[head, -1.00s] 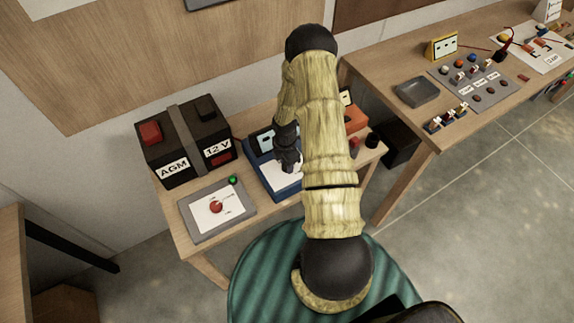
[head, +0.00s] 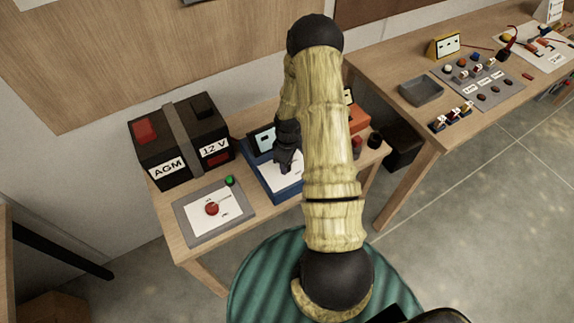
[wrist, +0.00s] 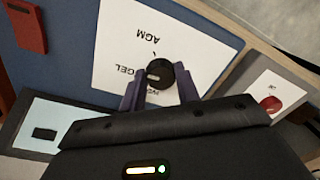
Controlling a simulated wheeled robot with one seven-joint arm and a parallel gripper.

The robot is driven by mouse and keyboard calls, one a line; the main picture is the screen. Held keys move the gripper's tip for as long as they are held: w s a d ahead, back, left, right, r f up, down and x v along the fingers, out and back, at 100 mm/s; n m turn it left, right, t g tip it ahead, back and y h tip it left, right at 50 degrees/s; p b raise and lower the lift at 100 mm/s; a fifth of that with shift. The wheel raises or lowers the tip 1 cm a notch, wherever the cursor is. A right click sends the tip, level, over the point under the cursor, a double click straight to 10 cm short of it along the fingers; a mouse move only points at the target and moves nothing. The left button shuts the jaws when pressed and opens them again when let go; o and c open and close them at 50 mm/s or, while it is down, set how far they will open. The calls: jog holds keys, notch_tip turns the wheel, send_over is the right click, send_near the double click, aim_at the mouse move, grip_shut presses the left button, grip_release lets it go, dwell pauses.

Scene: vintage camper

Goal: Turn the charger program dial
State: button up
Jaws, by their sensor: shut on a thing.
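The charger (head: 270,184) is a blue box with a white face plate and a small screen, on the small wooden table. Its program dial is a round black knob (wrist: 160,69) with a white mark on its left side in the wrist view, roughly toward the GEL label. The AGM label (wrist: 143,36) also shows, upside down; a third label is mostly hidden behind a finger. My gripper (wrist: 160,88) has its purple fingers on either side of the knob, shut on it. In the head view my gripper (head: 289,160) is over the charger's plate; the knob is hidden there.
An AGM 12 V battery (head: 180,140) stands left of the charger. A grey panel (head: 187,232) with a red knob and green light lies in front of it. An orange box (head: 359,119) is to the right. A longer workbench (head: 455,128) carries small parts.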

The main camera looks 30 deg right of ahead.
jog(key=m+b, duration=0.2)
jog(key=m, duration=0.3)
jog(key=shift+m, duration=0.4)
jog(key=m+b, duration=0.2)
jog(key=m, duration=0.2)
jog(key=shift+m+t, duration=0.3)
jog(key=shift+r, duration=0.1)
jog(key=o, duration=1)
jog(key=shift+c, duration=0.2)
notch_tip(320, 180, up, 17)
jog(key=b, duration=0.2)
jog(key=shift+s+d+r+b, duration=0.15)
jog(key=shift+d+b, duration=0.2)
jog(key=shift+d, duration=0.05)
